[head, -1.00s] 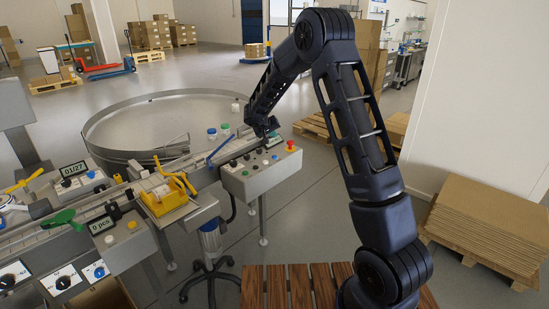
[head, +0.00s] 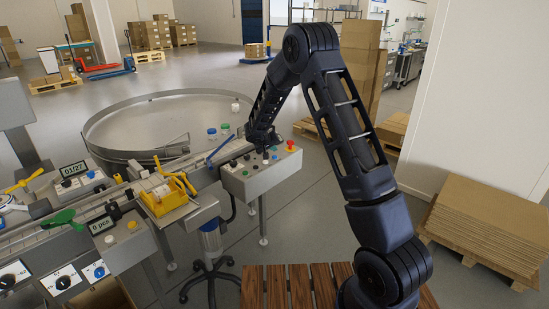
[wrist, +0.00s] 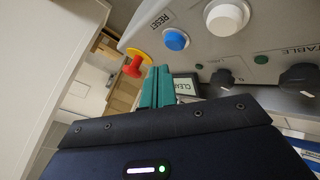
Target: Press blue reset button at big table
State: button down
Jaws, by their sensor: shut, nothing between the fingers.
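The blue button (wrist: 176,39), beside a "RESET" label, sits on a grey control panel in the wrist view. The same panel (head: 262,180) stands by the big round table (head: 100,132) in the head view. My gripper (wrist: 157,70) shows teal fingers, shut and empty, pointing at the panel. In the wrist view the fingertips lie below and left of the blue button, apart from it in the picture; their height over the panel is hard to tell. In the head view my gripper (head: 267,151) is small and dark over the panel.
A red emergency stop (wrist: 133,66) on a yellow base is left of the fingers. A white button (wrist: 224,19), black knobs (wrist: 298,78) and a small display (wrist: 186,87) share the panel. A conveyor (head: 130,188) runs along its left side.

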aim_at(273, 157)
jog(key=shift+f, duration=0.65)
dwell(1.7)
jog(key=shift+f, duration=0.4)
jog(key=shift+f, duration=0.5)
dwell(1.0)
jog(key=shift+r, duration=0.95)
jog(key=shift+r, duration=2.5)
